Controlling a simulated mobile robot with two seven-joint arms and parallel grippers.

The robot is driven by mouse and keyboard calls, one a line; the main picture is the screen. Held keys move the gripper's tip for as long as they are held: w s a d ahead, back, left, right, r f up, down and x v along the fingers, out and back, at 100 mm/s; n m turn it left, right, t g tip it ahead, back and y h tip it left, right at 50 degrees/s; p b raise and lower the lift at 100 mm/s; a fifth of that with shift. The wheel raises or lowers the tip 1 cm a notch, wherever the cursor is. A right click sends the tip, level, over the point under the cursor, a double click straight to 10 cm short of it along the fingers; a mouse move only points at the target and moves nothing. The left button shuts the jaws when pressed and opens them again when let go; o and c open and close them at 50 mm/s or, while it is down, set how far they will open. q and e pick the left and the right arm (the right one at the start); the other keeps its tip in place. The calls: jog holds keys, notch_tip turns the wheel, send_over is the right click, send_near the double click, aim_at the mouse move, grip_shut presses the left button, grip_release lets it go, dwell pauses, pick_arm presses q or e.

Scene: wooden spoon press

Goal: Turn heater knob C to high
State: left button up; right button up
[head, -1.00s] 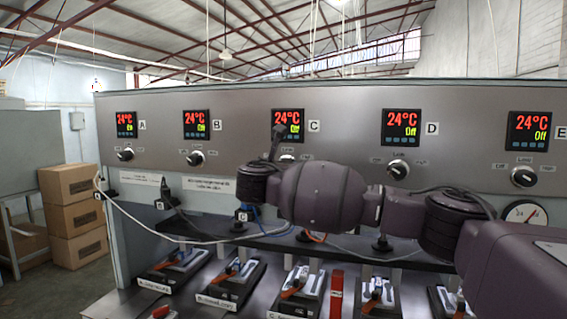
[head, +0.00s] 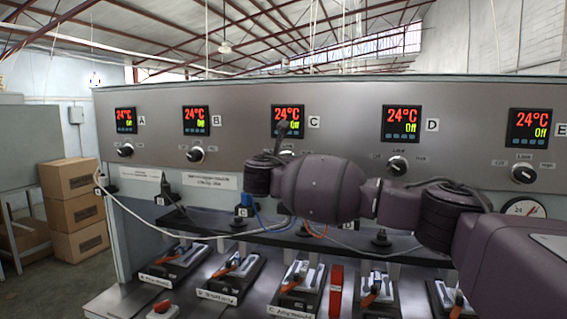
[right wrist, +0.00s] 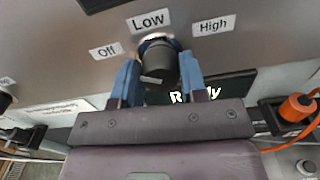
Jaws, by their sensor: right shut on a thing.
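Heater knob C (right wrist: 160,62) is a dark round knob on the grey panel, under the "Low" label (right wrist: 148,20). The "Off" label (right wrist: 105,51) is to its left and the "High" label (right wrist: 214,25) to its right. My right gripper (right wrist: 160,80) is shut on the knob, one blue finger on each side. I cannot tell clearly where the knob points. In the head view, display C (head: 288,122) reads 24°C and Off. Knob C (head: 287,154) is mostly hidden there behind my right arm. My left gripper is not in view.
Knob B (head: 195,155) and knob D (head: 397,165) sit on either side along the panel. A dark shelf (head: 340,240) with cables and several orange-handled clamps (head: 297,275) lie below. An orange plug (right wrist: 298,107) is right of my gripper.

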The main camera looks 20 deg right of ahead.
pick_arm(q)
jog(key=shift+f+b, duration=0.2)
jog(key=shift+b, duration=0.15)
pick_arm(e)
jog(key=shift+f+m, duration=0.1)
jog(key=shift+m, duration=0.3)
pick_arm(q)
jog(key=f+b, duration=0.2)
jog(key=b, duration=0.1)
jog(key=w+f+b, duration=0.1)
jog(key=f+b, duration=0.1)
jog(key=b, duration=0.1)
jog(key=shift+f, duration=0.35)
pick_arm(e)
jog(key=m, duration=2.3)
jog(key=shift+d+f, duration=0.1)
jog(key=shift+f, duration=0.15)
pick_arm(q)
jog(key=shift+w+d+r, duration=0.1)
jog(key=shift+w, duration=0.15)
